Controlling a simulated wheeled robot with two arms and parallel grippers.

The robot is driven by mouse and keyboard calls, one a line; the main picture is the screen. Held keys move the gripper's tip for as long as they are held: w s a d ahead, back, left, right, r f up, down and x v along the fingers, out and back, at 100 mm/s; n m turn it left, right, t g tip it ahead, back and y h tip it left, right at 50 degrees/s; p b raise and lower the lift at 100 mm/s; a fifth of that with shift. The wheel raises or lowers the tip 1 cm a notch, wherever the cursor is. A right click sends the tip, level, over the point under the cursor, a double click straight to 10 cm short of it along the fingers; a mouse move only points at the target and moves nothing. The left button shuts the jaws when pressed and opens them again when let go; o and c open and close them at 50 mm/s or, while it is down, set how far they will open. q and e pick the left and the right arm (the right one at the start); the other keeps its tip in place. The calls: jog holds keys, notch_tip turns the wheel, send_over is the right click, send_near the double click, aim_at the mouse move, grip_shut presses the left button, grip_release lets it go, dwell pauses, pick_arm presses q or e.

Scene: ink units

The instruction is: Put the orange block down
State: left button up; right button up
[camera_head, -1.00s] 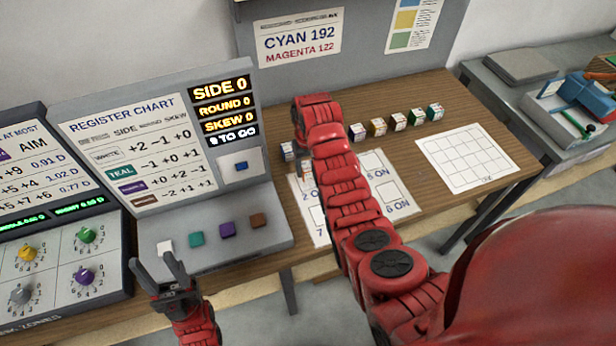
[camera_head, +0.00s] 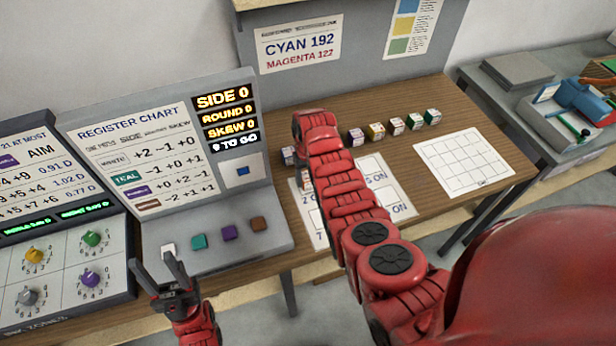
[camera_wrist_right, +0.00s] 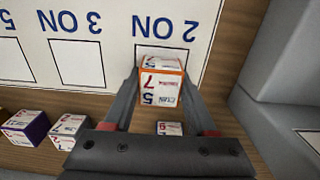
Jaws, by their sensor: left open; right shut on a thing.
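The orange block (camera_wrist_right: 161,84), with white printed faces, is between the fingers of my right gripper (camera_wrist_right: 161,92) in the right wrist view. The gripper is shut on it. The block overlaps the lower part of the outlined square under "2 ON" on the white sheet (camera_wrist_right: 112,62); I cannot tell whether it touches the sheet. In the head view my right arm hides most of that gripper. My left gripper (camera_head: 157,268) is open and empty, in front of the button panel (camera_head: 200,262).
A purple block (camera_wrist_right: 28,127) and white blocks (camera_wrist_right: 68,130) stand near the right gripper. Several blocks, among them a yellow one (camera_head: 377,131), line the table's back. A white grid sheet (camera_head: 465,160) lies clear at right. A grey panel edge (camera_wrist_right: 275,115) rises beside the gripper.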

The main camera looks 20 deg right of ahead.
jog(key=o, duration=1.4)
